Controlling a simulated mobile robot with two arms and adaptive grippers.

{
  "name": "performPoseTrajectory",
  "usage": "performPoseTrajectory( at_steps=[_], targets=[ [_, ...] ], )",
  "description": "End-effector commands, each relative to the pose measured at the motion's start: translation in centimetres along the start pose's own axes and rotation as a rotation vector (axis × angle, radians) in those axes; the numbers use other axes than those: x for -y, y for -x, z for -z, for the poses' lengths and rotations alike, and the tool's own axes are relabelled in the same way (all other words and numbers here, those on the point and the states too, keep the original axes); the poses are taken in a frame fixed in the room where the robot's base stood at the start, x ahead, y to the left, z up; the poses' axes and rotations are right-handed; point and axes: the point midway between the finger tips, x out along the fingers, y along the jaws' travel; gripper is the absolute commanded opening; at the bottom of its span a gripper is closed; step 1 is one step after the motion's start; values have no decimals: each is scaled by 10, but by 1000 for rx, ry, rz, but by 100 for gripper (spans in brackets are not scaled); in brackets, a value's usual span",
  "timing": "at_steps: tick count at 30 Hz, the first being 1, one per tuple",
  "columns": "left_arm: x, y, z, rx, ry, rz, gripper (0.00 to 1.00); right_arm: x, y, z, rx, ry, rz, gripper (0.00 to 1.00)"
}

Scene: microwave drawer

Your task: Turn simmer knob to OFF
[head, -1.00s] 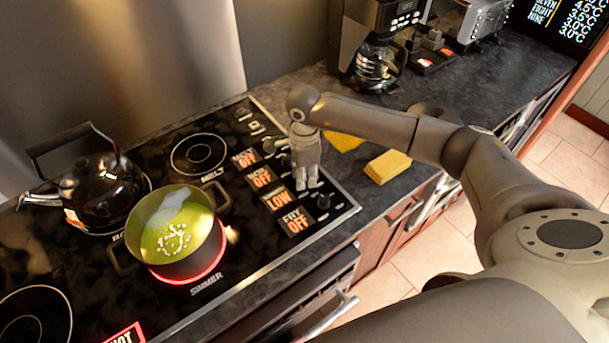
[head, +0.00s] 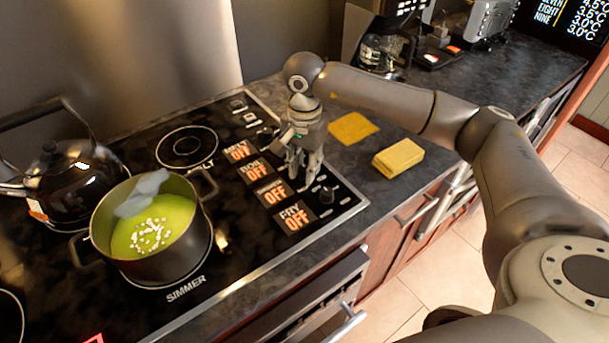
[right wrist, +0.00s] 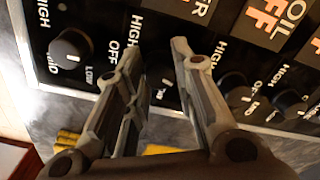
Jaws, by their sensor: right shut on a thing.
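My right gripper (head: 304,172) is pointed down over the row of knobs at the right side of the stovetop. In the right wrist view its two fingers (right wrist: 157,55) stand on either side of a dark knob, the simmer knob (right wrist: 163,82), and are shut on it. The fingers hide most of that knob in the head view. The simmer display (head: 272,192) reads OFF in orange. The pot (head: 152,240) of green soup stands on the simmer burner, and no red glow shows under it. My left gripper is not in view.
The fry knob (right wrist: 70,48) is beside the gripper, with other knobs (right wrist: 235,86) on its other side. The fry display (head: 297,219) also reads OFF. A black kettle (head: 62,175) stands behind the pot.

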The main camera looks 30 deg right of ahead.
Motion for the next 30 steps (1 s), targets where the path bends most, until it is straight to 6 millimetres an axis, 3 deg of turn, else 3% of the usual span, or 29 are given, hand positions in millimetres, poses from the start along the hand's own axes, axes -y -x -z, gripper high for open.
performPoseTrajectory(
  at_steps=[3,12,30],
  targets=[
    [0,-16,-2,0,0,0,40,1,-3,1,-3,90,5,1],
    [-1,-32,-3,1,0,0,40,1,0,1,-3,254,4,1],
    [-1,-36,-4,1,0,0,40,1,2,1,-3,319,4,1]
  ],
)
